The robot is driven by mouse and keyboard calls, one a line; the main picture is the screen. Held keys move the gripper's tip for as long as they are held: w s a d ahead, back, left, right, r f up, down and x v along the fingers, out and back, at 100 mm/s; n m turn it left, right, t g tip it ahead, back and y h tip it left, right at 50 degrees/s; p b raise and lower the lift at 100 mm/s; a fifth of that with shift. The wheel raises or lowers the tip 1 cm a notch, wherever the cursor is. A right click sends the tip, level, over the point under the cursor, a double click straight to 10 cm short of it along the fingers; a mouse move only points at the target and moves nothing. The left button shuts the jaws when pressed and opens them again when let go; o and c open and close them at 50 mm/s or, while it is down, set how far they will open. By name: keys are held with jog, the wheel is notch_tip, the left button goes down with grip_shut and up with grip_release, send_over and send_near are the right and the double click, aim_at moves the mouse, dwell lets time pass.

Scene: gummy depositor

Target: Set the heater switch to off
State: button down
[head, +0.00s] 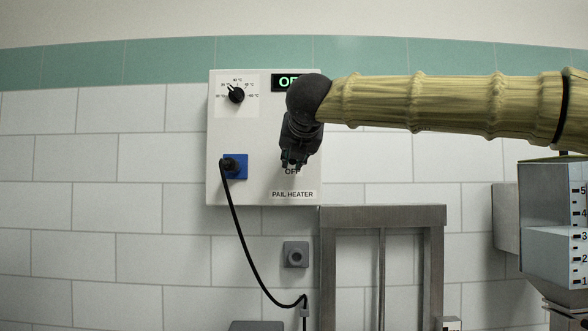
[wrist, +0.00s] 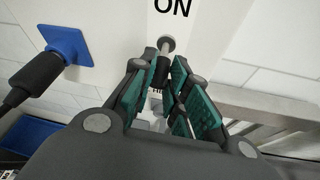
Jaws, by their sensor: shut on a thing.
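The white pail heater box (head: 258,190) hangs on the tiled wall. Its heater switch is hidden behind my arm in the head view. In the wrist view the switch (wrist: 166,52) is a metal lever with a dark tip on a round base, below the printed "ON". The lever slants down from its base, away from "ON". My gripper (head: 294,164) is in front of the box, just above the "OFF" label. In the wrist view my gripper (wrist: 172,100) has its teal-padded fingers on either side of the lever's tip, shut on it. The green display (head: 284,82) shows "OF", its right part covered by my arm.
A black temperature knob (head: 236,95) sits at the box's upper left. A black cable (head: 240,230) hangs from a plug in the blue socket (head: 243,172). A metal frame (head: 380,215) stands below right, and a scaled container (head: 550,215) at far right.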

jog(key=shift+t+b, duration=0.4)
jog(key=shift+b, duration=0.2)
jog(key=c, duration=1.4)
grip_release()
jog(key=shift+w+f, duration=0.1)
jog(key=shift+w, duration=0.1)
jog(key=shift+s, duration=0.15)
jog(key=v, duration=1.2)
